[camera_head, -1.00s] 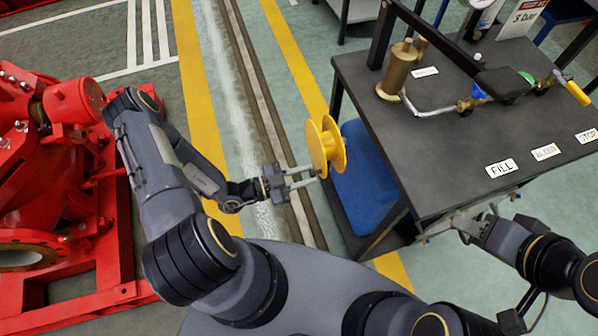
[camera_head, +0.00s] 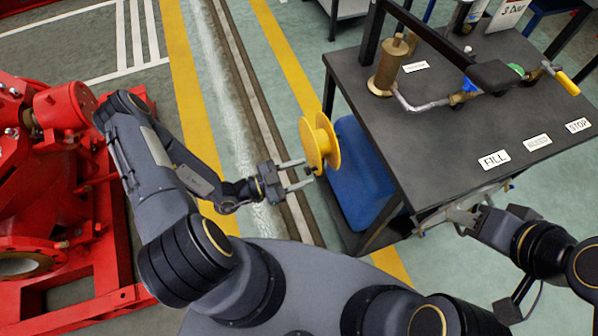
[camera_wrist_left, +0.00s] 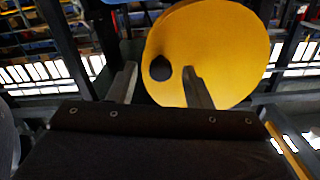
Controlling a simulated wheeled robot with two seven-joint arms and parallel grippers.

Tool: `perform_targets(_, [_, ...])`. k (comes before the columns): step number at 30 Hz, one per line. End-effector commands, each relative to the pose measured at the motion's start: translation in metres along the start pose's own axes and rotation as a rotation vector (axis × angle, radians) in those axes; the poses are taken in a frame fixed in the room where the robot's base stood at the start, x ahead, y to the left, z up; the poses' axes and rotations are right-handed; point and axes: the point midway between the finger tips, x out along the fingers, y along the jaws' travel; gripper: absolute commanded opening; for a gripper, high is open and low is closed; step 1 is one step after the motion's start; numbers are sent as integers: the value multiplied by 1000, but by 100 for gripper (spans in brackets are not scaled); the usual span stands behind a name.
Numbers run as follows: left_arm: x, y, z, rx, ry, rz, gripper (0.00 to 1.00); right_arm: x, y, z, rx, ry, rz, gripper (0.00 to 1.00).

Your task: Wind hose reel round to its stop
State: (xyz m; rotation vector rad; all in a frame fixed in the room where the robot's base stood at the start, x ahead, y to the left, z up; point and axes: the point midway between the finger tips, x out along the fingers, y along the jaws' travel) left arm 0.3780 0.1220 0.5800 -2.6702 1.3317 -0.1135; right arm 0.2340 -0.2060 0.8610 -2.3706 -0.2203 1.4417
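The yellow hose reel (camera_head: 313,147) stands at the left side of the dark table, beside a blue block. In the left wrist view its round yellow face (camera_wrist_left: 215,50) fills the upper middle, with a black knob (camera_wrist_left: 160,68) near its left edge. My left gripper (camera_head: 303,176) is open at the reel's near side. In the left wrist view its two fingers (camera_wrist_left: 160,85) stand apart, with the knob showing between them; contact cannot be told. My right gripper (camera_head: 437,222) is by the table's near edge; its finger gap is unclear.
The dark table (camera_head: 440,150) carries a brass fitting (camera_head: 388,68), pipework, a yellow-handled valve (camera_head: 566,82) and labels. The blue block (camera_head: 358,180) sits under its left side. Red machinery (camera_head: 60,160) stands at the left. The striped floor between is clear.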

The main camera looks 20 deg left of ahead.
Motion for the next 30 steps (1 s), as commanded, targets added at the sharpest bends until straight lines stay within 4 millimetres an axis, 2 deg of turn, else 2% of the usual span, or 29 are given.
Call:
perform_targets(7, [-7, -1, 0, 2, 0, -3, 45, 0, 0, 0, 0, 0, 0, 38])
perform_targets(15, [-52, -1, 1, 1, -3, -4, 45, 1, 0, 0, 0, 0, 0, 38])
perform_targets(21, [-74, 0, 0, 0, -1, -2, 45, 1, 0, 0, 0, 0, 0, 38])
perform_targets(30, [-78, 0, 0, 0, 0, 0, 45, 1, 0, 0, 0, 0, 0, 38])
